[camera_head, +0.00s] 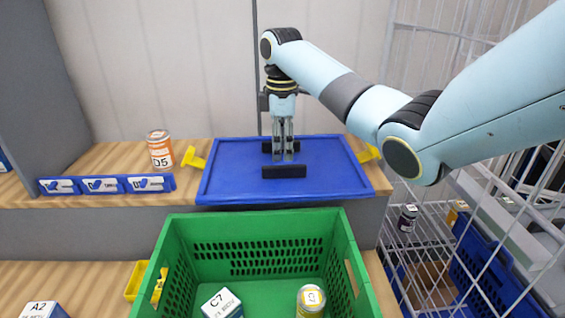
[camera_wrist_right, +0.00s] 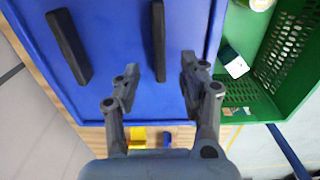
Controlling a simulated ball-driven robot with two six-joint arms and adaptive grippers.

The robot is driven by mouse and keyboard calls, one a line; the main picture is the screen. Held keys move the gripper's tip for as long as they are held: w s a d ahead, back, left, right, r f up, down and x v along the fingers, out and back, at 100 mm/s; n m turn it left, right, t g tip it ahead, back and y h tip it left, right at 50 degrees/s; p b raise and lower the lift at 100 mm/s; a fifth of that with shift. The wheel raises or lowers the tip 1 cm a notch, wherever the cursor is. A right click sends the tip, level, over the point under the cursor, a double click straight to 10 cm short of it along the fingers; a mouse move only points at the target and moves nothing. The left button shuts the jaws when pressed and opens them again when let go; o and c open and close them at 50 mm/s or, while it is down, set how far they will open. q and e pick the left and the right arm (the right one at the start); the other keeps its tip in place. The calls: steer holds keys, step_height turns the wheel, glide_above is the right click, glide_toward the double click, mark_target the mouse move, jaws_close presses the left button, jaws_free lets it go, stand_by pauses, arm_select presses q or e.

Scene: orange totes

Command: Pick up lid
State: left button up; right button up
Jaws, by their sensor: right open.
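The blue lid (camera_head: 335,182) is a flat rectangle with a raised rim, lying on the wooden shelf behind the green crate. It bears two black bar handles, a near one (camera_head: 285,171) and a far one partly hidden behind my fingers. My right gripper (camera_head: 282,158) points down over the lid, open and empty. In the right wrist view, the lid (camera_wrist_right: 110,30) fills the left and middle. The near handle (camera_wrist_right: 158,40) shows between the open fingers (camera_wrist_right: 158,72), the far handle (camera_wrist_right: 68,46) left of them. How high the fingertips are is hard to tell. My left gripper is out of view.
The green crate (camera_head: 260,222) in front holds a white-blue box (camera_head: 222,303) and a yellow can (camera_head: 311,300). An orange can (camera_head: 160,150) and blue label holders (camera_head: 105,185) stand left of the lid. A wire cage (camera_head: 500,190) closes the right side.

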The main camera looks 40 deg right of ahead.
mark_target(283, 166)
steer(key=shift+d+f+p, duration=0.1)
steer(key=shift+f+p, duration=0.55)
steer(key=shift+f, duration=2.5)
steer(key=shift+c, duration=0.2)
jaws_close()
steer(key=shift+r, duration=0.1)
